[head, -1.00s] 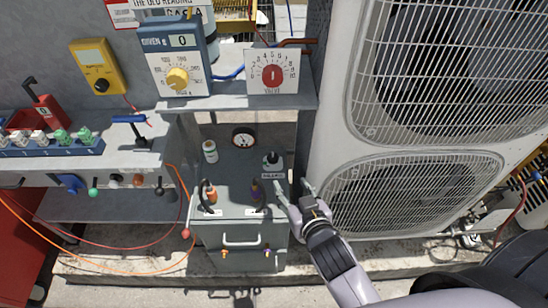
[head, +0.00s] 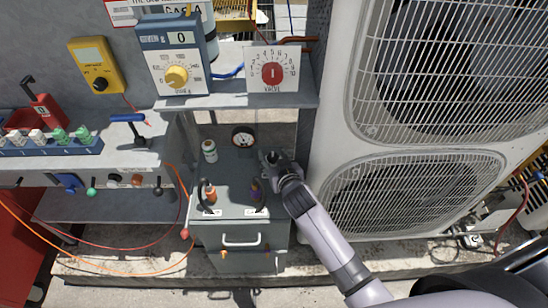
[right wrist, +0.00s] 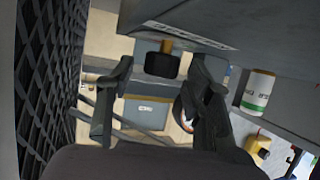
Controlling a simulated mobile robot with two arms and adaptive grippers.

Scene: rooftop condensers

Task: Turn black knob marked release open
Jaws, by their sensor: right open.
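The black knob (right wrist: 162,63) shows in the right wrist view as a dark block on a short brass-coloured stem. It lies between the fingertips of my right gripper (right wrist: 160,72), with a gap visible on both sides. The fingers are open. In the head view my right gripper (head: 271,158) is at the knob's place on the back right of the grey cabinet top (head: 236,176), and it hides most of the knob and its label. My left gripper is not in view.
Two cable plugs (head: 211,195) (head: 256,190) are in front. A shelf with a red valve dial (head: 272,74) overhangs behind. The large condenser (head: 400,175) is close on the right.

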